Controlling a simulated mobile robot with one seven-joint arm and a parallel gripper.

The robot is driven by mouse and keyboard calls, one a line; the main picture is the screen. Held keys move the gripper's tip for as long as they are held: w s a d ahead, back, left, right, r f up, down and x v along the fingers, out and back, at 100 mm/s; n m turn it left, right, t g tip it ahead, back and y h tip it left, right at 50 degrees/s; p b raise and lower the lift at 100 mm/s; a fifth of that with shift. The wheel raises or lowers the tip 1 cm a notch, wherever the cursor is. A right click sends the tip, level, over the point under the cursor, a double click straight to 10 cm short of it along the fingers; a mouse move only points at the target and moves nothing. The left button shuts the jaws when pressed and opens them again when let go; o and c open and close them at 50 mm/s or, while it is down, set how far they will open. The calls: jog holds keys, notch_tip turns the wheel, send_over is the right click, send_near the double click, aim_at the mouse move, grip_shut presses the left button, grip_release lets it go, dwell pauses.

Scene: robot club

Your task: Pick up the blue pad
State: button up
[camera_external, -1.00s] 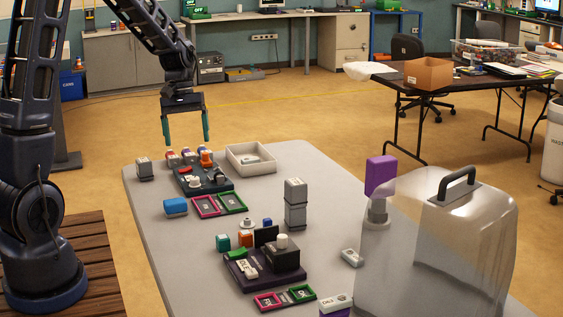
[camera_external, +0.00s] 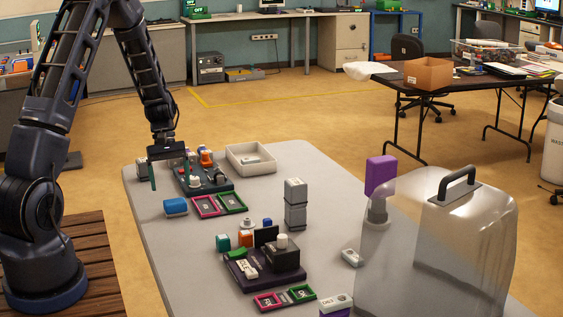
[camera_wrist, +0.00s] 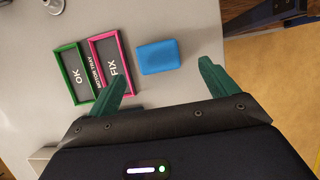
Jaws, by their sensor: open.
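The blue pad (camera_external: 176,206) is a small rounded block lying on the grey table near its left edge, just left of the pink-framed tray. In the wrist view the blue pad (camera_wrist: 159,56) lies ahead of the fingertips, between their lines and closer to the right one. My gripper (camera_external: 170,185) is open and empty, with green fingers pointing down above the table, behind the pad in the external view. In the wrist view both fingers of my gripper (camera_wrist: 165,72) are spread wide, and neither touches the pad.
The pink FIX tray (camera_wrist: 111,62) and green OK tray (camera_wrist: 70,76) sit beside the pad. A dark board (camera_external: 217,186) with knobs stands behind them, with a white bin (camera_external: 236,165) further back. A grey block stack (camera_external: 295,204) stands to the right. The table edge is close on the left.

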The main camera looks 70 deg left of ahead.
aim_at(175, 201)
jog(key=shift+x, duration=3.6)
jog(key=shift+w, duration=0.15)
jog(key=c, duration=1.1)
